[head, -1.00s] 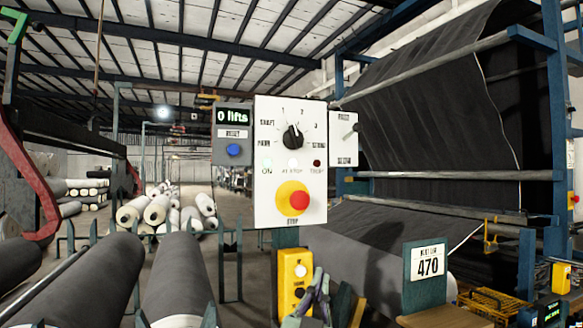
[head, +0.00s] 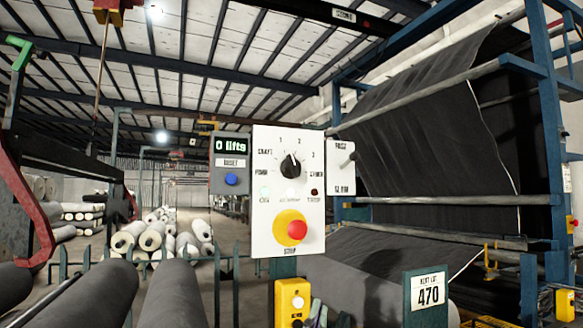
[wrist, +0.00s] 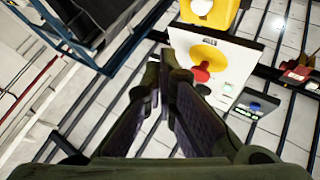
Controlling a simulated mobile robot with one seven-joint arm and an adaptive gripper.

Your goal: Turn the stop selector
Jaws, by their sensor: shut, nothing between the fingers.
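The selector is a black rotary knob (head: 291,166) on a white control panel (head: 262,215) in the head view. Numbers and words ring the knob, and its pointer is roughly upward. Below it are small lamps and a red stop button (head: 297,230) on a yellow base. My gripper (head: 316,312) shows partly at the bottom of the head view, below the panel and apart from the knob. In the wrist view my gripper (wrist: 160,62) is shut and empty; the panel (wrist: 246,62) appears inverted beyond it. I cannot make out the knob there.
A grey counter box (head: 230,165) adjoins the panel's left, and a small switch box (head: 341,172) its right. A yellow button box (head: 292,300) hangs below. Dark fabric (head: 430,150) on a blue frame fills the right. Large rolls (head: 175,295) lie at lower left.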

